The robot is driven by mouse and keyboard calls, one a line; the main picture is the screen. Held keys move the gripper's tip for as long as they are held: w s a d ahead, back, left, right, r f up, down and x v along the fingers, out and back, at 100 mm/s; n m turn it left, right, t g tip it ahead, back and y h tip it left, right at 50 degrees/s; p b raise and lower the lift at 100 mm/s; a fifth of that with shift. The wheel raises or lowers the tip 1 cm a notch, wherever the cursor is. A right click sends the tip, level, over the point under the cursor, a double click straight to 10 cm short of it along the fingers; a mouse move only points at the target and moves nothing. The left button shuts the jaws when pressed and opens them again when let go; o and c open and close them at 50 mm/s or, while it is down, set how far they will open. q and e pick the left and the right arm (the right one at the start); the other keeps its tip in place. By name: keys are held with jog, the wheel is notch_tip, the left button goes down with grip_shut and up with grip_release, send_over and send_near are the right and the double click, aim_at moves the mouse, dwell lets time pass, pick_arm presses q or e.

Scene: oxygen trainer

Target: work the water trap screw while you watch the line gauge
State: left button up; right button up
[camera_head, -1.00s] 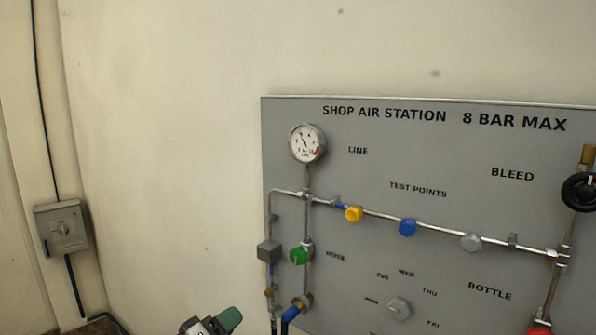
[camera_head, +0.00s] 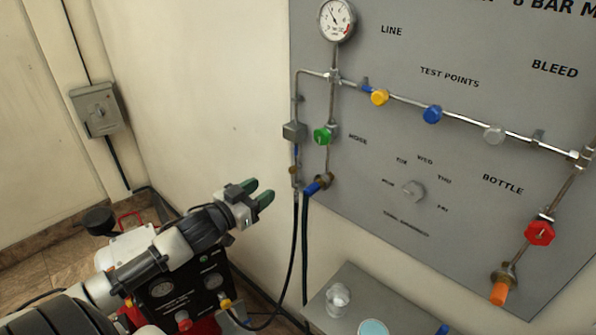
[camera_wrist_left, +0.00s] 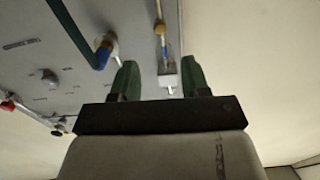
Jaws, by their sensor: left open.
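The line gauge (camera_head: 335,19) is a round white dial at the panel's upper left; its needle points to the upper left. Below it, on the left pipe, is a grey block (camera_head: 294,131) with a blue section and a small brass fitting (camera_head: 293,170) under it. These look like the water trap and its screw, but no readable label says so. The wrist view also shows the block (camera_wrist_left: 168,76) and the brass fitting (camera_wrist_left: 160,28). My left gripper (camera_head: 258,193), with green fingertips, is open and empty, left of and slightly below the brass fitting, apart from it.
A green knob (camera_head: 322,135) sits right of the block, and a blue hose fitting (camera_head: 318,186) sits below it. Black hoses (camera_head: 304,245) hang beneath. A grey shelf (camera_head: 350,290) holds a clear cup (camera_head: 338,298). A machine with gauges (camera_head: 165,287) stands under my left arm.

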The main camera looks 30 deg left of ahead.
aim_at(290, 171)
pick_arm(q)
jog(key=w, duration=0.2)
jog(key=w+d+p, duration=0.1)
jog(key=w, duration=0.2)
jog(key=w+p, duration=0.1)
jog(key=w, duration=0.2)
jog(key=shift+w+d+r, duration=0.1)
jog(key=shift+w+d, duration=0.05)
jog(key=shift+w, duration=0.1)
jog(key=shift+w+d, duration=0.15)
jog(key=shift+w, duration=0.45)
grip_shut()
